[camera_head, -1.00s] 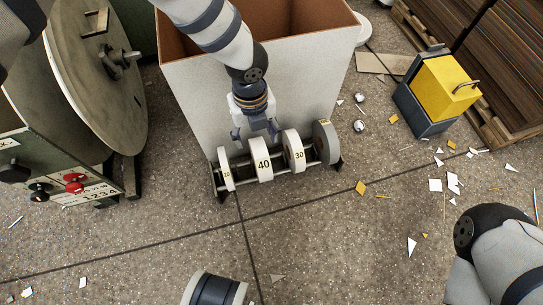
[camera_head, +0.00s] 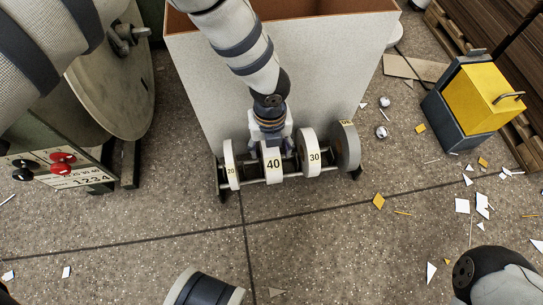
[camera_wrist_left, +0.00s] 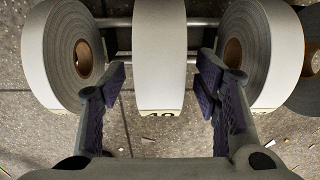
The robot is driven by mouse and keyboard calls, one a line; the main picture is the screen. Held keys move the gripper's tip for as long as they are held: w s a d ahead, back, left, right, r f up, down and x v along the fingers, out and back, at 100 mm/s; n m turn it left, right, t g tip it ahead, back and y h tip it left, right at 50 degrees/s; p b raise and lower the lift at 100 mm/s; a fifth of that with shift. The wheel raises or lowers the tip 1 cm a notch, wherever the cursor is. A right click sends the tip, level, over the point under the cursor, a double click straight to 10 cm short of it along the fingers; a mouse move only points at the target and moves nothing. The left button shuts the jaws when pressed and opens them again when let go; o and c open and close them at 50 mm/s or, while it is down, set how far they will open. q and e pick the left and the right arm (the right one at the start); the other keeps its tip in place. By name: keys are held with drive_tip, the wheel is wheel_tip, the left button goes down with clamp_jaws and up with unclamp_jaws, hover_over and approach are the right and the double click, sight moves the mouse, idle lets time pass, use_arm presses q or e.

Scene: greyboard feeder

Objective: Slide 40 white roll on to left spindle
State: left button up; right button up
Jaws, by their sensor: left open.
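The white roll marked 40 (camera_head: 273,163) stands upright on the rack (camera_head: 262,181), between the roll marked 20 (camera_head: 231,165) and the roll marked 30 (camera_head: 309,153). My left gripper (camera_head: 271,146) is just behind the 40 roll. In the left wrist view the open fingers (camera_wrist_left: 162,85) sit on either side of the 40 roll (camera_wrist_left: 159,60), apart from it. The spindle (camera_head: 128,36) sticks out from the large round disc (camera_head: 112,75) at the upper left. My right arm shows at the lower right, but its gripper is out of view.
A darker grey roll (camera_head: 346,146) stands at the rack's right end. A tall open box (camera_head: 200,75) is close behind the rack. A yellow and grey container (camera_head: 484,97) stands at the right, and paper scraps litter the floor. A control panel (camera_head: 62,170) is at the left.

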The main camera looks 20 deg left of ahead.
use_arm(q)
drive_tip(key=c, duration=1.3)
wheel_tip(320, 180, up, 7)
drive_tip(key=p, duration=0.5)
drive_tip(key=shift+r, duration=0.1)
